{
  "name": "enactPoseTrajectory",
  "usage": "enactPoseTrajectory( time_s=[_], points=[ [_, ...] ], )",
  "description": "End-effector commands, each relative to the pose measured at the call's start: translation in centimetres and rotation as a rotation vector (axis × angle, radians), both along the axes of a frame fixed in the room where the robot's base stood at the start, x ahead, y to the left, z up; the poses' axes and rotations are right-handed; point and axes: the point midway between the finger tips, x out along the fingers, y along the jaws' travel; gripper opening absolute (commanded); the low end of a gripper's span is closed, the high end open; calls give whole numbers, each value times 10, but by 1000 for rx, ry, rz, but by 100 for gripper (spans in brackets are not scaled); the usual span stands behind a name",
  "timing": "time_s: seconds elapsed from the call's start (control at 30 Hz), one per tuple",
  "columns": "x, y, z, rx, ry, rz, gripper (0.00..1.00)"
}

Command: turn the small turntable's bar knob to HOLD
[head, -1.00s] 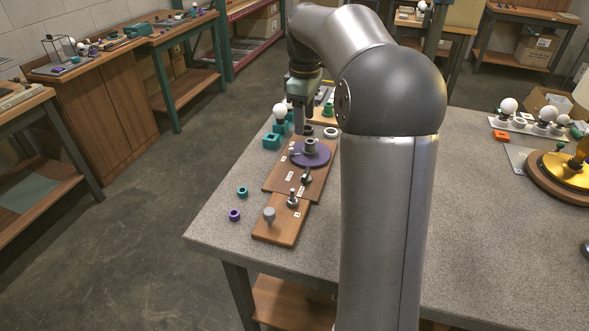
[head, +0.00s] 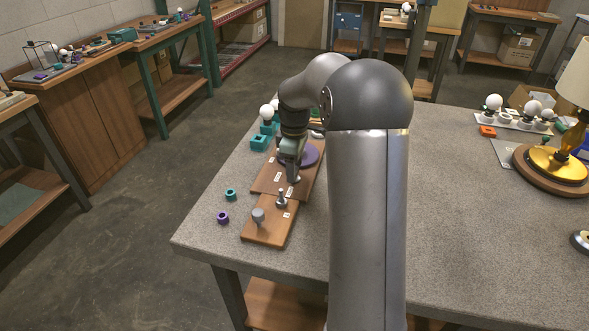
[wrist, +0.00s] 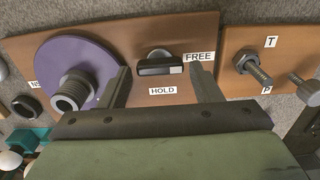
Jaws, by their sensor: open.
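The bar knob (wrist: 155,68) sits on a wooden board (wrist: 215,30) in the wrist view. Its dark bar lies crosswise, with the white-marked end to the right, toward the FREE label (wrist: 199,56). The HOLD label (wrist: 162,90) is just below the bar in that view. The purple turntable (wrist: 62,55) with its grey threaded post is left of the knob; it also shows in the head view (head: 312,153). My gripper (wrist: 159,70) is open, one finger on each side of the knob in the picture, apart from it. In the head view my gripper (head: 291,175) hides the knob.
A smaller wooden board (head: 264,234) with a grey knob and a metal post adjoins at the near end. A gold lamp base (head: 555,162) stands far right. The tabletop between is largely clear.

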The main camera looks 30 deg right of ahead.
Motion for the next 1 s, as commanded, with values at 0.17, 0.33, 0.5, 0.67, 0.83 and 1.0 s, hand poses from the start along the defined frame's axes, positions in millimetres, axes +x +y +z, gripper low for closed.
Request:
enactPoseTrajectory(
  time_s=[0.17,0.33,0.5,0.67,0.83,1.0],
  points=[
    [0,0,-11,0,0,0,58],
    [0,0,-12,-1,-1,0,58],
    [0,0,-12,-1,-1,0,39],
    [0,0,-12,0,0,0,26],
    [0,0,-11,0,0,-17,26],
    [0,1,-11,-1,1,-76,26]
  ],
)
